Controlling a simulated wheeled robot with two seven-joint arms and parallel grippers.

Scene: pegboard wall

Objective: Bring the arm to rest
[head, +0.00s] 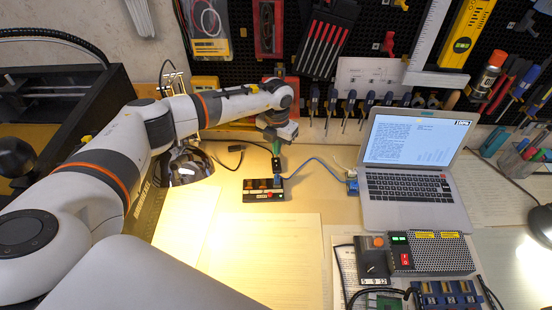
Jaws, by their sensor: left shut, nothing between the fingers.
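My left arm comes in from the left and reaches over the desk toward the pegboard. My left gripper (276,160) points down at the arm's end, shut with nothing in it. It is just above or behind a small black box (263,191) with coloured parts on its face. I cannot tell whether the fingertips touch the box or its plug. My right gripper is not in view.
A laptop (418,200) stands open at right. A power supply (430,254) and small modules lie in front of it. A blue cable (318,166) runs from the black box. A lamp (190,166) stands behind my arm. Paper sheets (265,255) cover the front desk. Tools hang on the pegboard (365,25).

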